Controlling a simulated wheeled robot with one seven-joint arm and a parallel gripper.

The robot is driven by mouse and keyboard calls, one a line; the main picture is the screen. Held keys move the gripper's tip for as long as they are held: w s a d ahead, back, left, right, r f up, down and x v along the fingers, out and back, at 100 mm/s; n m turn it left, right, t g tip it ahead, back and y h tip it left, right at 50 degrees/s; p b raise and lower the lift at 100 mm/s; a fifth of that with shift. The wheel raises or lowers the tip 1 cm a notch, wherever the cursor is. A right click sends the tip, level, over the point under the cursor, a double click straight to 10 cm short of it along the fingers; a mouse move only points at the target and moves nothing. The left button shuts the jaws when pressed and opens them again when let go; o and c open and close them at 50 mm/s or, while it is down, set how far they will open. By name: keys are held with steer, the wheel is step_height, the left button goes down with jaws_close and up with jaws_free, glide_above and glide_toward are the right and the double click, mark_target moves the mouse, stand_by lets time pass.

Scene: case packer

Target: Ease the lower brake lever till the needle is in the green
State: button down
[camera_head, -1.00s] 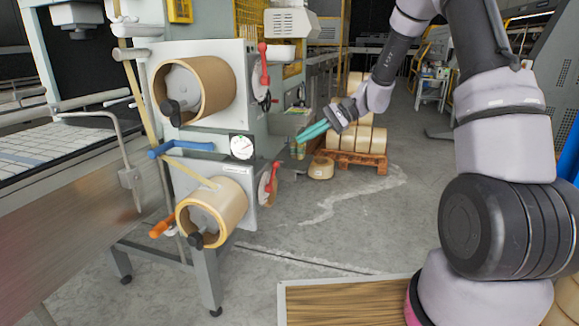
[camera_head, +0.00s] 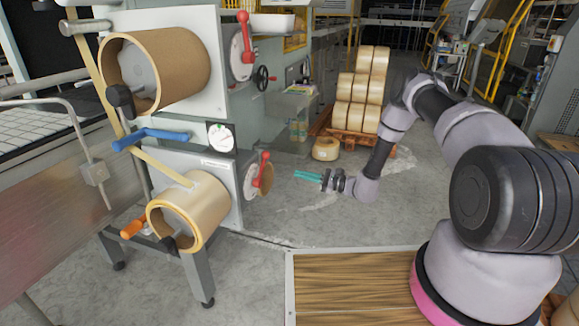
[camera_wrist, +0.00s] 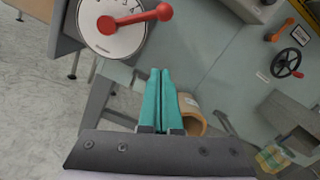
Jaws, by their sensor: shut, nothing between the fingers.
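The lower brake lever (camera_head: 264,163) is red with a round knob, pointing up from a white dial on the side of the lower unit. The pressure gauge (camera_head: 220,137) is a white face with some green; its needle is too small to read. My gripper (camera_head: 298,175) has teal fingers, shut and empty, to the right of the lower lever and apart from it. In the wrist view, the fingertips (camera_wrist: 160,72) point toward a red lever (camera_wrist: 135,18) on a numbered white dial (camera_wrist: 105,38), which appears to be the lower one.
An upper red lever (camera_head: 243,40) sits above on its own dial. Tape rolls (camera_head: 155,70) and a blue bar (camera_head: 150,137) are at left. A loose roll (camera_head: 326,149) and a loaded pallet (camera_head: 400,154) stand behind my gripper. Floor between is clear.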

mark_target(268, 157)
steer(key=w+a+r, duration=0.1)
steer(key=a+r, duration=0.3)
steer(key=a, duration=0.6)
steer(key=shift+w+r, duration=0.2)
steer(key=shift+w, duration=0.05)
steer(key=r+n, duration=0.1)
steer(key=s+r+n, duration=0.1)
steer(key=r, duration=0.1)
steer(key=shift+s+a+n, duration=0.25)
steer(key=shift+s+n, duration=0.1)
steer(key=shift+n, duration=0.05)
